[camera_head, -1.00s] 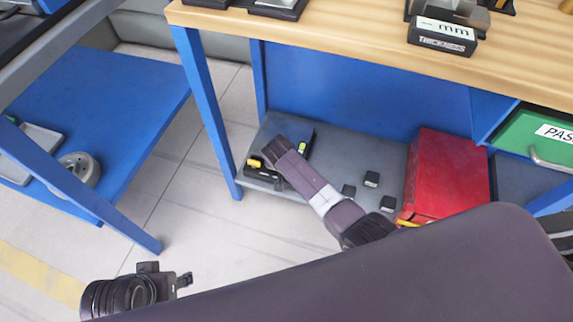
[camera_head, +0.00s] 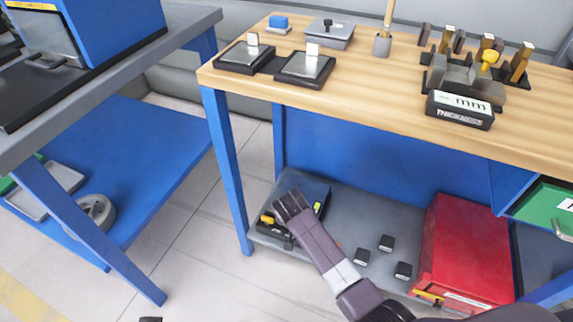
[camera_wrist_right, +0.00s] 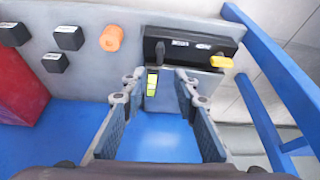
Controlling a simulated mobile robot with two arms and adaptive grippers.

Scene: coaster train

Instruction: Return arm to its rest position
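My right arm comes in from the bottom right of the head view. Its gripper (camera_head: 291,205) is over the lower shelf, by the black tray with yellow parts. In the right wrist view the two fingers of this gripper (camera_wrist_right: 160,92) stand apart, and I see nothing held between them. A dark item with a yellow-green strip (camera_wrist_right: 152,82) lies just beyond the fingertips. The black tray (camera_wrist_right: 190,50) is ahead of them. Of my left arm only a dark sliver shows at the bottom edge of the head view; its gripper is out of view.
The grey lower shelf (camera_head: 345,207) holds several small black blocks and a red case (camera_head: 466,250). The wooden tabletop (camera_head: 380,85) above carries scales, a black thickness box (camera_head: 460,110) and fixtures. A blue leg (camera_head: 228,170) stands left of the gripper. A blue cart is further left.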

